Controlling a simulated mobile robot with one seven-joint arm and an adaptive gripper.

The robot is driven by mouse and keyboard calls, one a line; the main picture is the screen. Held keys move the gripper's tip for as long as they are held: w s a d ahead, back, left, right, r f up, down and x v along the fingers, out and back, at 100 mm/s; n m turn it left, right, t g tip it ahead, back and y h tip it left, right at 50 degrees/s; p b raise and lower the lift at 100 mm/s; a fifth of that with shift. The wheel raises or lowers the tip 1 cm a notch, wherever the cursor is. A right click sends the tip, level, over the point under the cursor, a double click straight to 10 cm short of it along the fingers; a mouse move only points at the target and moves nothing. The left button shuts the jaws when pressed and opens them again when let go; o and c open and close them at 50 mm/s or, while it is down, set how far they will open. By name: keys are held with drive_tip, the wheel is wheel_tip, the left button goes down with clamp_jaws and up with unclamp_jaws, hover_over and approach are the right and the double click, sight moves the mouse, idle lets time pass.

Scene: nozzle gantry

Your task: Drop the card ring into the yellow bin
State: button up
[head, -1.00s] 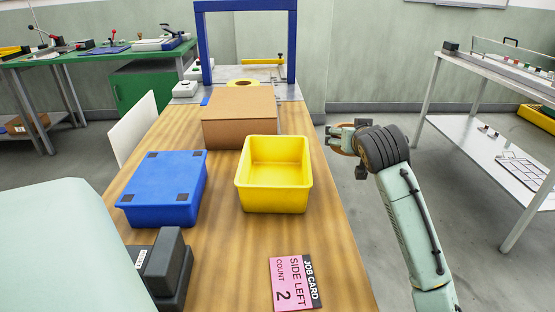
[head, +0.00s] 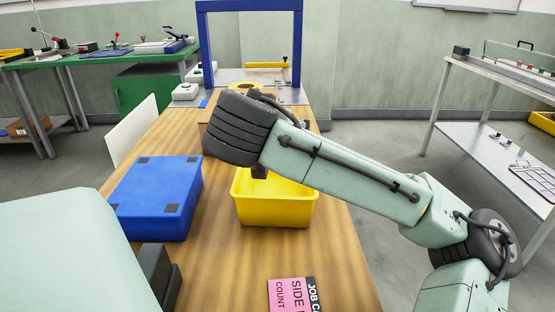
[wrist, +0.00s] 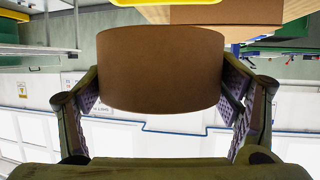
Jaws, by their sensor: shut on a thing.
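The card ring (wrist: 160,70) is a brown band that fills the middle of the wrist view. My gripper (wrist: 162,88) is shut on it, with one finger at each side. My wrist is above and beyond the bin's left side. A yellow edge (wrist: 165,2) at the top of the wrist view looks like the bin.
A blue box (head: 155,190) stands left of the bin. A brown carton (head: 206,128) is mostly hidden behind my wrist. A pink job card (head: 290,295) lies in front.

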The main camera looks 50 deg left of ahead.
wheel_tip(320, 180, down, 4)
drive_tip(key=shift+r+b, duration=0.15)
drive_tip(key=shift+b, duration=0.7)
drive_tip(key=o, duration=1.1)
drive_tip(key=shift+v, duration=6.05)
